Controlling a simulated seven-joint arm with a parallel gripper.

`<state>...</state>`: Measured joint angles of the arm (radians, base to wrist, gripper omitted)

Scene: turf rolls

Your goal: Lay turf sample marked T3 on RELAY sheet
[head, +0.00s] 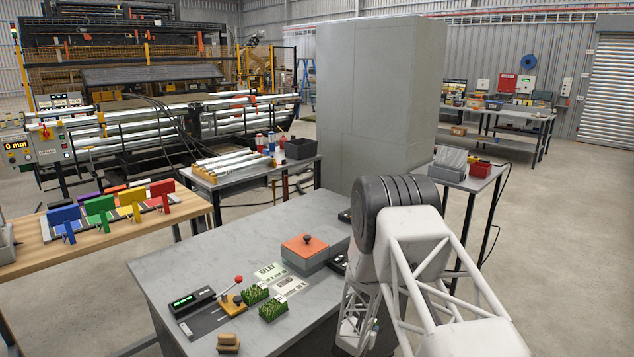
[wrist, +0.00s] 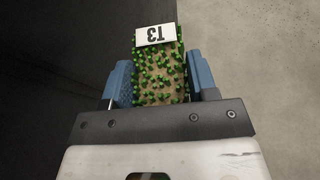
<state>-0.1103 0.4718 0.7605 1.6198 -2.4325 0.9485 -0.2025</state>
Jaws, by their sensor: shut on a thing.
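My gripper (wrist: 160,82) is shut on the turf sample marked T3 (wrist: 158,75), with one blue finger on each side of it. The sample is brown with green tufts and carries a white T3 tag, which reads upside down in the wrist view. In the head view my gripper is mostly hidden by my own arm, low beside the right side of the grey table. The RELAY sheet (head: 270,271) is a pale sheet lying flat on that table, with no turf visible on it. My gripper is apart from it, to its right and nearer the camera.
Two green turf samples (head: 255,294) (head: 273,309) sit on the grey table (head: 190,255). Near them are a red-knobbed lever (head: 238,281), a black display box (head: 191,302), a wooden block (head: 228,342) and an orange-topped box (head: 304,250). Concrete floor shows below the held sample.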

